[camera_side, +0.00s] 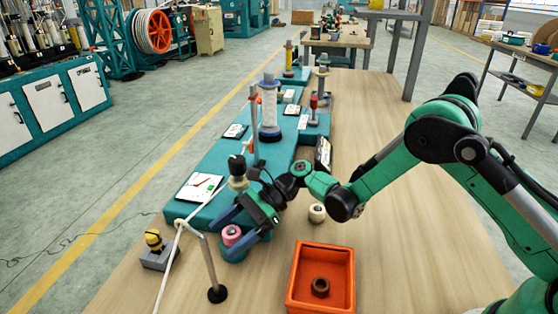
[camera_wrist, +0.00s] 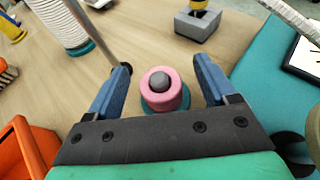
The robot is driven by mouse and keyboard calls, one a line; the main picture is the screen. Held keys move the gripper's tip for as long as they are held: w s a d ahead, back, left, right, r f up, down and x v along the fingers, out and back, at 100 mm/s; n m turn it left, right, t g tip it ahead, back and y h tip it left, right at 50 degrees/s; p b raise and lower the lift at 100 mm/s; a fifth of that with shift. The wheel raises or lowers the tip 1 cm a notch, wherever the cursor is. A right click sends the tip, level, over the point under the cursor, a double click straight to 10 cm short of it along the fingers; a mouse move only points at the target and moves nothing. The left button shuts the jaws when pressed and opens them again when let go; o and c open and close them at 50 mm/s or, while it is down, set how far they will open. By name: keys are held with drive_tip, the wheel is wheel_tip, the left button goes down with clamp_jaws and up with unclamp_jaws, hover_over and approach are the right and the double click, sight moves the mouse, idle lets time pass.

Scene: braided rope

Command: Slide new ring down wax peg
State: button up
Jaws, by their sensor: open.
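A pink ring (camera_side: 232,235) sits at the front end of the teal bench fixture. In the wrist view the pink ring (camera_wrist: 164,98) is around a short peg with a grey rounded top (camera_wrist: 160,81), over a teal base. Whether this is the wax peg, I cannot tell. My gripper (camera_side: 229,232) is open, with one blue finger on each side of the ring. In the wrist view my gripper (camera_wrist: 162,64) shows gaps between both fingers and the ring. A dark brown ring (camera_side: 320,287) lies in the orange bin (camera_side: 296,270). A cream ring (camera_side: 317,213) stands on the table.
A thin metal post (camera_side: 211,265) with a pale rope stands close beside the gripper. A grey block with a yellow-and-black top (camera_side: 156,250) is at the left edge. A tall white spool (camera_side: 269,110) stands farther back. Bare wood lies right of the bin.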

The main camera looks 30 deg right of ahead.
sight(235, 228)
drive_tip(key=shift+v, duration=2.8)
drive_tip(key=shift+r, duration=0.1)
drive_tip(key=shift+r, duration=0.25)
drive_tip(key=r+n+h, duration=0.1)
drive_tip(key=d+r+n+t+h, duration=0.1)
drive_tip(key=r+n+h, duration=0.1)
drive_tip(key=shift+s+d+r+t, duration=0.25)
drive_tip(key=shift+d+t, duration=0.05)
drive_tip(key=shift+d, duration=0.1)
drive_tip(key=s+d+r+n+t+h, duration=0.2)
drive_tip(key=s+d+n+h, duration=0.3)
drive_tip(key=d+n, duration=0.1)
drive_tip(key=s+d+r+n+t+h, duration=0.2)
drive_tip(key=s+d+n+h, duration=0.3)
drive_tip(key=n, duration=0.4)
drive_tip(key=shift+s+d+r+t+h, duration=0.3)
drive_tip(key=shift+s+d+t, duration=0.15)
drive_tip(key=shift+s+t, duration=0.35)
